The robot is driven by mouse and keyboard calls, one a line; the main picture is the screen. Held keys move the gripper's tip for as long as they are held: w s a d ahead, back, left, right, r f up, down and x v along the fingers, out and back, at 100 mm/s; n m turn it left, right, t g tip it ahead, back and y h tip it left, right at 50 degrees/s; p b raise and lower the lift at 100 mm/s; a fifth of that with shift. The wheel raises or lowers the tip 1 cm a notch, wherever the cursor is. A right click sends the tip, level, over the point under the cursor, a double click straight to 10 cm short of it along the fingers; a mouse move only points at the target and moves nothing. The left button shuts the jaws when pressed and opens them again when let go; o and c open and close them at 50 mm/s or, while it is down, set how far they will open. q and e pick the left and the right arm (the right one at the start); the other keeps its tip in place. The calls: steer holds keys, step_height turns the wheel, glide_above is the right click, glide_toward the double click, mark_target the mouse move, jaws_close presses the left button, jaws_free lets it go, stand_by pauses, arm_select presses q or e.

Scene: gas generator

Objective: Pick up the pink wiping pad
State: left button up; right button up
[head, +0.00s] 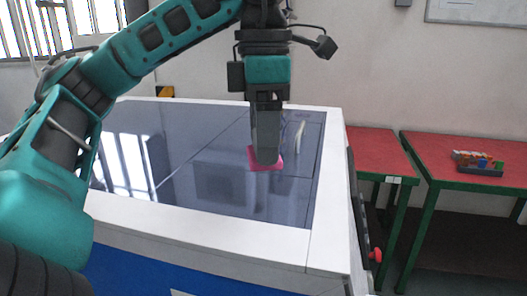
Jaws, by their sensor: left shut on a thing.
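The pink wiping pad (253,163) is at the dark glossy top panel of the white machine (200,240), right of the panel's middle. My left gripper (266,158) points straight down over it, and its fingers are shut on the pad. The fingers hide the middle of the pad; pink shows at both sides of the tips. I cannot tell whether the pad touches the panel or is slightly above it. My right gripper is not in the view.
A white handle (299,138) stands on the panel just right of my left gripper. Red-topped tables (470,158) stand to the right, one with a tray of coloured items (478,163). A red knob (375,254) sticks out at the machine's right side. The panel's left part is clear.

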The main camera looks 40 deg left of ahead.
arm_select(q)
step_height(320, 180, up, 13)
steer(key=shift+b, duration=0.35)
steer(key=shift+f, duration=0.1)
steer(key=o, duration=0.5)
steer(key=c, duration=0.3)
